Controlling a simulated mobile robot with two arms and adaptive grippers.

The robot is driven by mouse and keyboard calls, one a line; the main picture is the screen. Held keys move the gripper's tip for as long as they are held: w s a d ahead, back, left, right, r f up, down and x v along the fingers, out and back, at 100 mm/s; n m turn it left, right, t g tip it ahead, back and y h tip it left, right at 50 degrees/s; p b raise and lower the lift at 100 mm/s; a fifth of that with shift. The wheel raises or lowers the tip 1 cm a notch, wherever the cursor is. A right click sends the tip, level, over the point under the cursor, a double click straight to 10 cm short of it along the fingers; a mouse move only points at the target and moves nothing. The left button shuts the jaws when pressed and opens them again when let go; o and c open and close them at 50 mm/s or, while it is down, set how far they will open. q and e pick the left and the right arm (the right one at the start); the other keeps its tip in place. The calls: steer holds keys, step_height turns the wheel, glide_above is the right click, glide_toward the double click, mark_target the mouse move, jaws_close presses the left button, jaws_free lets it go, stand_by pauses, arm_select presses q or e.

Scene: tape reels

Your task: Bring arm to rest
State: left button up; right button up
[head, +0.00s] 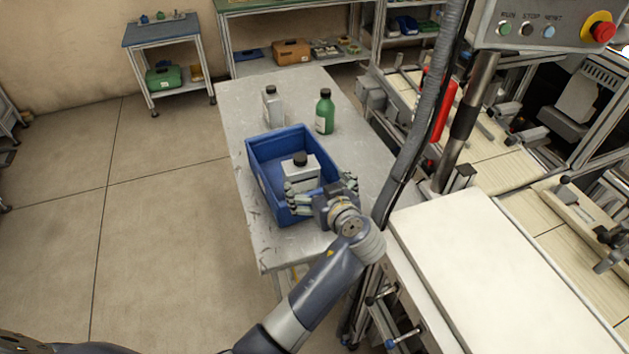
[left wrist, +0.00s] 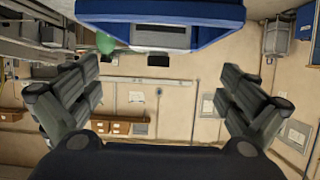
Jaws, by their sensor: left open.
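My left gripper (head: 322,190) is open at the near end of the blue bin (head: 262,150), its fingers spread over or beside the near rim. Whether they touch the bin I cannot tell. A grey bottle with a black cap (head: 300,172) stands inside the bin just beyond the fingers, its lower part hidden. In the left wrist view the open fingers (left wrist: 160,85) have nothing between them, and the blue bin (left wrist: 215,28) shows at the top edge. My right gripper is not in view.
A green bottle (head: 324,112) and another grey bottle (head: 273,106) stand on the grey table (head: 235,120) behind the bin. A machine with a hanging hose (head: 425,120) and a pale worktop (head: 490,270) stand at the right. The floor at the left is clear.

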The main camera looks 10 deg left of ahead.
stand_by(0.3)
arm_select(q)
steer(key=s+a+f+m+g+h, duration=0.2)
steer(key=s+a+f, duration=0.1)
steer(key=s+f, duration=0.4)
steer(key=s+a+f+m+g+h, duration=0.1)
steer(key=s+a+f+g, duration=0.3)
steer(key=s, duration=0.4)
steer(key=s+m+g+h, duration=0.2)
steer(key=s+m+h, duration=0.35)
steer(key=s, duration=1.25)
step_height(320, 180, down, 29)
steer(key=s+g+b, duration=0.1)
steer(key=s+b, duration=0.1)
steer(key=s+a+f+g+b, duration=0.1)
steer(key=s+a+f+b, duration=0.1)
steer(key=s+f, duration=1.4)
steer(key=shift+a+f+m+y, duration=0.35)
steer(key=shift+a+f+m, duration=0.15)
steer(key=shift+f, duration=0.1)
